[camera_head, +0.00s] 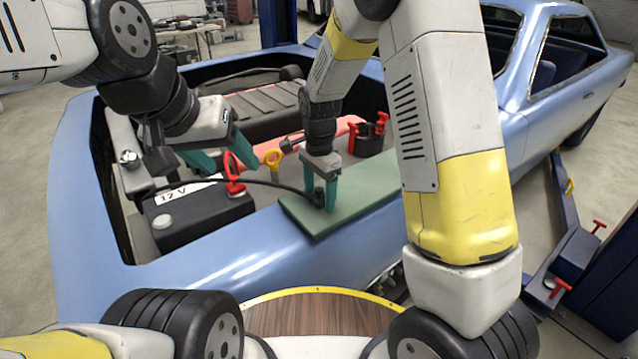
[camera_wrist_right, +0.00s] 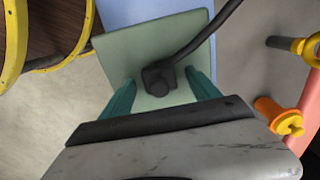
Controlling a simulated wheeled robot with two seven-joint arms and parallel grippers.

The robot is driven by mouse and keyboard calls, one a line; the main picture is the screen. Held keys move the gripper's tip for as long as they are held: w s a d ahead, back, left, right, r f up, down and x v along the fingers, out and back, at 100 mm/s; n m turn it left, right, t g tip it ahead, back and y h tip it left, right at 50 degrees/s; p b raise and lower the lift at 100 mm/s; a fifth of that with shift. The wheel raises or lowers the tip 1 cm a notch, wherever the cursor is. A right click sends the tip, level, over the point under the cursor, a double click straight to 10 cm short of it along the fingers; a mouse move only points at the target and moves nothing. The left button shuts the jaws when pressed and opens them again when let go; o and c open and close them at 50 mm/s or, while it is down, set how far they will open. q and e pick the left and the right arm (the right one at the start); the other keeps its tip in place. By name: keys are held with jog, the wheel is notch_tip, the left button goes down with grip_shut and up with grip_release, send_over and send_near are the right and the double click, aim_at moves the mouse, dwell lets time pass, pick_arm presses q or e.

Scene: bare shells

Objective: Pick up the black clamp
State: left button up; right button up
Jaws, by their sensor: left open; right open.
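The black clamp (camera_head: 317,197) is at the end of a black cable, over the green mat (camera_head: 290,209). In the right wrist view the clamp (camera_wrist_right: 158,79) sits between the two teal fingertips, with a gap visible on each side. My right gripper (camera_head: 320,200) is open, pointing down, with its fingers either side of the clamp. My left gripper (camera_head: 224,158) is open and empty above the battery, close to the red clamp (camera_head: 234,178). Part of the black clamp is hidden by the right fingers in the head view.
The 12 V battery (camera_head: 195,222) stands in the blue car's engine bay (camera_head: 150,280). A yellow-ringed dipstick (camera_head: 273,158) and a black holder with red handles (camera_head: 368,138) stand behind. An orange-yellow cap (camera_wrist_right: 284,119) shows in the wrist view. The mat's front is clear.

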jog(key=c, duration=1.4)
jog(key=shift+c, duration=0.4)
jog(key=shift+r, duration=0.1)
